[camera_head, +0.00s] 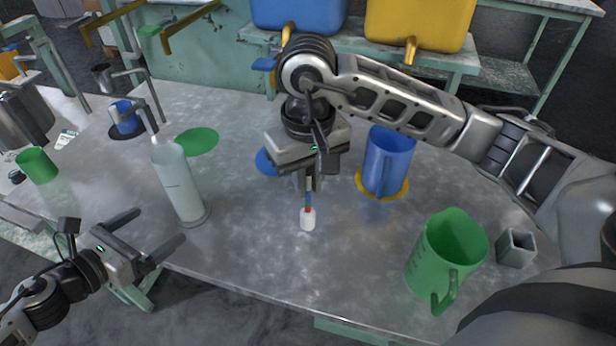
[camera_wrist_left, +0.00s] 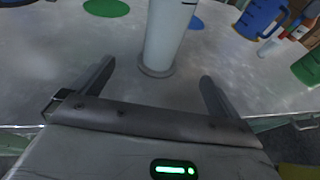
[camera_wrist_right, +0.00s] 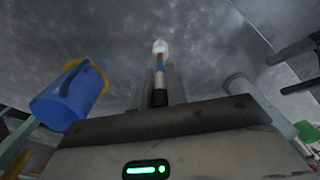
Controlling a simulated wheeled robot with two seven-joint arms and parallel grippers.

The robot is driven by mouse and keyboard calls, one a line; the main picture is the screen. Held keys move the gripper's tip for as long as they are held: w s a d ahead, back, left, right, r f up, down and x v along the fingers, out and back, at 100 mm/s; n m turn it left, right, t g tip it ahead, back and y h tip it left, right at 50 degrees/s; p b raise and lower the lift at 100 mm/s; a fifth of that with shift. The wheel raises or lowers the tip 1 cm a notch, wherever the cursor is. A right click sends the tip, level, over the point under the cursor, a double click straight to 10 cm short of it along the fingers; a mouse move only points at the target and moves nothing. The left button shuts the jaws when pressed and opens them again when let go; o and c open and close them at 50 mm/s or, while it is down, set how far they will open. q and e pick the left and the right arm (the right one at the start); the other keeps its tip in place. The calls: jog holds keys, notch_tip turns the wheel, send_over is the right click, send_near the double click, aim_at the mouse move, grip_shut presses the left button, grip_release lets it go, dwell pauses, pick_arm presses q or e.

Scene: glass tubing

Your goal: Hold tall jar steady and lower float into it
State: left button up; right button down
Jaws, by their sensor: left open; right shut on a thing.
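The tall jar (camera_head: 177,183) is a clear, whitish cylinder on a round foot, upright on the metal table left of centre. It also shows in the left wrist view (camera_wrist_left: 166,35), ahead of and between the open fingers. My left gripper (camera_head: 160,232) is open and empty, in front of the jar at the table's front edge, apart from it. My right gripper (camera_head: 309,178) is shut on the float (camera_head: 307,216), a thin stem with blue and red bands and a white bulb at the bottom. The float hangs upright right of the jar; it also shows in the right wrist view (camera_wrist_right: 160,60).
A blue jug (camera_head: 388,160) on a yellow disc stands right of my right gripper. A green jug (camera_head: 446,255) and a small grey square holder (camera_head: 516,248) are at the right. A green disc (camera_head: 197,141) lies behind the jar. The table's front middle is clear.

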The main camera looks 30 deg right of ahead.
aim_at(178, 211)
pick_arm(q)
jog(key=b+x, duration=0.2)
jog(key=x, duration=0.7)
pick_arm(e)
notch_tip(178, 211, down, 3)
jog(key=shift+r, duration=0.2)
